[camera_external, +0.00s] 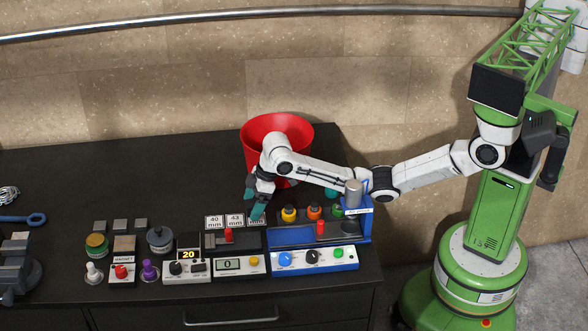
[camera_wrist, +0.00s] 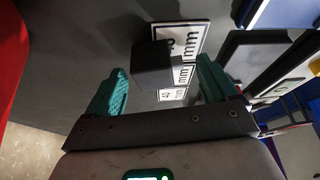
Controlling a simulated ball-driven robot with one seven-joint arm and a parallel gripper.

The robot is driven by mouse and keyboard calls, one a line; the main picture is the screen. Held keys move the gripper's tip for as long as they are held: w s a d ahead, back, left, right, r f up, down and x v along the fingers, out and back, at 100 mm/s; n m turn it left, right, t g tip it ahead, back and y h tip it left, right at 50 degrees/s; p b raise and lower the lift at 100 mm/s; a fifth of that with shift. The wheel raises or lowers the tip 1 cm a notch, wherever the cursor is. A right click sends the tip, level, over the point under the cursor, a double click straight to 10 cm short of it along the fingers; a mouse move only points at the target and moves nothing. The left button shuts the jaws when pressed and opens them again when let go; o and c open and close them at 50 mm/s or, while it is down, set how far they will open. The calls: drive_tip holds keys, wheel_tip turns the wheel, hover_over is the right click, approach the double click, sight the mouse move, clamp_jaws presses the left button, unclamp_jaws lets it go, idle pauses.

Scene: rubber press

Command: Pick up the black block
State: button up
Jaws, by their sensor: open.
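The black block (camera_wrist: 152,62) is a small dark cube in the wrist view, beyond my fingertips and roughly between them. It stands next to the white mm label cards. My gripper (camera_wrist: 161,66) has two teal fingers, spread apart with nothing held between them. In the outside view my gripper (camera_external: 254,203) points down over the black bench, just behind the label cards and in front of the red bin. I cannot make out the block in that view; the gripper seems to hide it. The exact gap between fingertips and block is hard to tell.
A red bin (camera_external: 262,128) stands close behind my gripper. Label cards (camera_external: 214,221) stand in front of it. A blue press unit (camera_external: 350,229) with coloured knobs is to the right. Grey blocks (camera_external: 120,226) and control boxes lie left. The bench (camera_external: 60,180) is clear at the back left.

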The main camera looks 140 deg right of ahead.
drive_tip(key=shift+w+d+f+b, duration=0.15)
drive_tip(key=shift+f+b, duration=0.2)
drive_tip(key=shift+f, duration=0.3)
drive_tip(key=shift+r, duration=0.1)
